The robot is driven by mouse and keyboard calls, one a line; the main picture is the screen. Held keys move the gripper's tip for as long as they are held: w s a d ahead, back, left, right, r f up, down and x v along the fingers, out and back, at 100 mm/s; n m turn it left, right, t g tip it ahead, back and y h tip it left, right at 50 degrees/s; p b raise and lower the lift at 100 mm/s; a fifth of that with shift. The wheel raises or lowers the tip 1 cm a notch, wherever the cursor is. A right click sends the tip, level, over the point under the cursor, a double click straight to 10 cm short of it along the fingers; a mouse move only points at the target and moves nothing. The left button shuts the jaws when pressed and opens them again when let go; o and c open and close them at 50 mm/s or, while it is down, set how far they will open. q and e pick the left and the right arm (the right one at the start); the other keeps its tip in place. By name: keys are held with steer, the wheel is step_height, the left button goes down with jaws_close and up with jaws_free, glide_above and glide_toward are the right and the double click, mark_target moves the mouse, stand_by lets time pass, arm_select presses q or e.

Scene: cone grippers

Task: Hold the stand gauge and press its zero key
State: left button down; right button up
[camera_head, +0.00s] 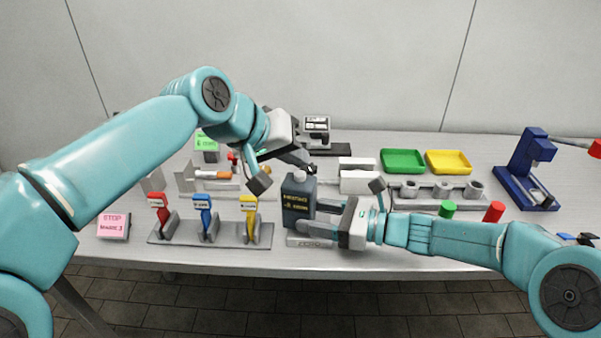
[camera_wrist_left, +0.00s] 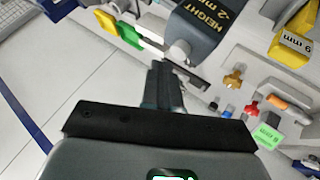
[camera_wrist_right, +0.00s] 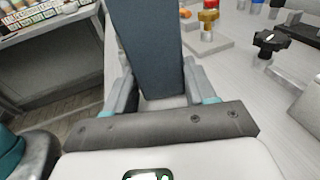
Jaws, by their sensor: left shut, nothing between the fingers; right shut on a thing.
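The stand gauge (camera_head: 297,200) is a dark grey block with yellow HEIGHT lettering on its face, upright near the table's front edge. It also shows in the left wrist view (camera_wrist_left: 212,22) and fills the top of the right wrist view (camera_wrist_right: 148,45). A pale round key (camera_head: 299,175) sits on its top. My right gripper (camera_head: 322,212) is shut on the gauge from the right, one finger on each side. My left gripper (camera_head: 307,166) is shut and empty just above the key. In the left wrist view its tips are close to the key (camera_wrist_left: 180,50); contact cannot be told.
A rack with red, blue and yellow tags (camera_head: 210,234) stands to the left, beside a pink STOP block (camera_head: 113,226). Green (camera_head: 403,161) and yellow (camera_head: 449,162) trays lie at the back right. A blue stand (camera_head: 528,166) is at far right.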

mark_target(296, 176)
arm_select(q)
steer(key=shift+f, duration=0.15)
steer(key=shift+f, duration=0.25)
steer(key=shift+f, duration=0.45)
stand_by(0.7)
steer(key=shift+r, duration=0.85)
steer(key=shift+r, duration=2.5)
arm_select(e)
steer(key=o, duration=0.9)
